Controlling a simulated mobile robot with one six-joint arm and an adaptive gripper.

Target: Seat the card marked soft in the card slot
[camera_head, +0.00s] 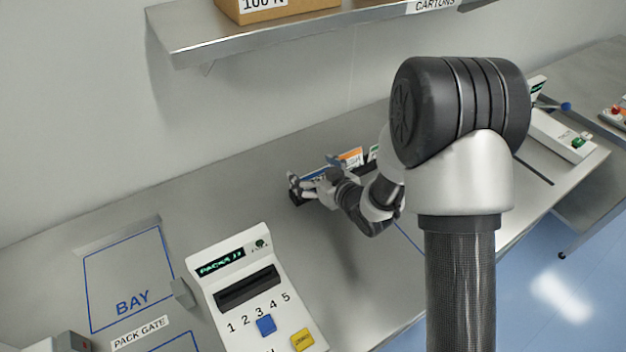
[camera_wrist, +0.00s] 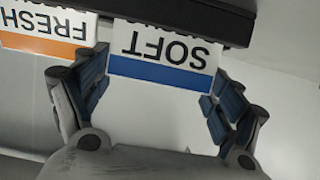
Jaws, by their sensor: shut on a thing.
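The soft card (camera_wrist: 162,60), white with a blue stripe, shows upside down in the wrist view. Its far edge meets a dark rack (camera_wrist: 190,15); I cannot tell whether it is still seated there. My gripper (camera_wrist: 155,80) is shut on this card, one finger at each side edge. In the head view my gripper (camera_head: 308,187) is at the left end of the rack, and the card is mostly hidden. A dark card slot (camera_head: 247,288) is in the white console (camera_head: 226,268) at lower left; it looks empty.
A fresh card (camera_wrist: 45,38) with an orange stripe stands beside the soft card; a green-marked card (camera_head: 374,152) is further right. A shelf (camera_head: 185,45) with a carton (camera_head: 270,8) hangs above. Bare bench (camera_head: 230,190) lies between rack and console.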

